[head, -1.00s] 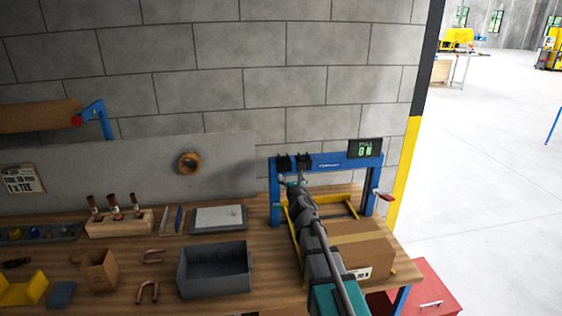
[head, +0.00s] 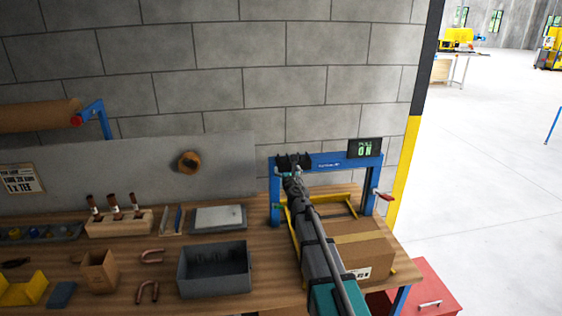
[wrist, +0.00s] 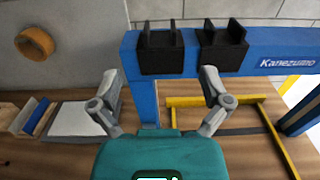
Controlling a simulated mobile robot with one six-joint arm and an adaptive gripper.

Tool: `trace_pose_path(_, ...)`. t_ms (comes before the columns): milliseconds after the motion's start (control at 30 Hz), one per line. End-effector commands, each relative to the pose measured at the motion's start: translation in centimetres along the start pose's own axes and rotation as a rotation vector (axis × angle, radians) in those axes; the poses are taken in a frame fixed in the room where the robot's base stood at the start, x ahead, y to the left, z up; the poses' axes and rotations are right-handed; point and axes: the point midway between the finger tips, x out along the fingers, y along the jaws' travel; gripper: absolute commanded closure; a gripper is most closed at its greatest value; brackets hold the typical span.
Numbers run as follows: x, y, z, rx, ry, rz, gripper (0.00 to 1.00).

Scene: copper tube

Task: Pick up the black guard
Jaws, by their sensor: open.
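Two black bracket-like pieces sit side by side on the blue beam; I cannot tell which one is the black guard. In the wrist view the left black piece (wrist: 160,52) lies ahead of and between my fingers, and the right black piece (wrist: 222,47) is just beyond the right finger. Both also show small in the head view, the left one (head: 283,163) and the right one (head: 303,160). My gripper (wrist: 160,78) is open and empty, with its fingers spread on either side of the left piece. In the head view my gripper (head: 291,181) is small, just below the beam.
The blue frame (head: 333,161) with its display (head: 364,148) stands at the bench's right end. A cardboard box (head: 365,251) is in front of it. A grey bin (head: 214,269) and a wooden block with copper fittings (head: 119,222) lie left. A tape roll (wrist: 34,43) hangs on the grey panel.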

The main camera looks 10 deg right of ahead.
Motion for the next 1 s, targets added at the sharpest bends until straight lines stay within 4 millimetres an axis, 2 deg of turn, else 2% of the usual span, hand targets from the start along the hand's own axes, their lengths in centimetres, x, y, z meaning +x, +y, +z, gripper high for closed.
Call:
trace_pose_path(33,1.2,0.0,0.0,0.0,0.0,0.0,0.03)
trace_pose_path(200,2.9,0.0,0.0,0.0,0.0,0.0,0.03)
trace_pose_path(767,3.7,0.0,0.1,0.0,0.0,0.0,0.03)
trace_pose_path(1000,6.1,0.0,0.3,0.001,0.0,0.0,0.03)
